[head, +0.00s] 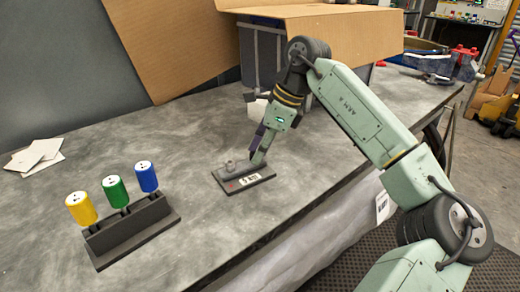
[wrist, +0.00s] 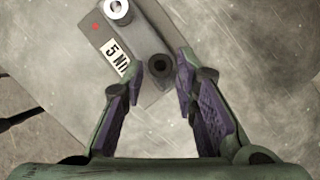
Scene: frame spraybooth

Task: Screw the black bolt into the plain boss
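A dark grey block (head: 232,184) with a white label lies on the bench; a light round boss (head: 228,165) stands on it. In the wrist view the block shows at the top, its label partly cut by my left finger. The light boss (wrist: 118,10) is at the upper left beside a red mark. A dark round piece with a black hole (wrist: 160,66) sits at the block's near end; I cannot tell whether it is the black bolt or the plain boss. My gripper (wrist: 161,74) is open, its fingertips on either side of this dark piece with gaps. It also shows at the block's right end in the head view (head: 257,160).
A dark rack (head: 133,232) holds yellow (head: 81,208), green (head: 114,191) and blue (head: 147,176) handled tools at the left. White papers (head: 36,156) lie at the far left. Cardboard (head: 165,45) and a dark bin (head: 262,58) stand behind. The bench between is clear.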

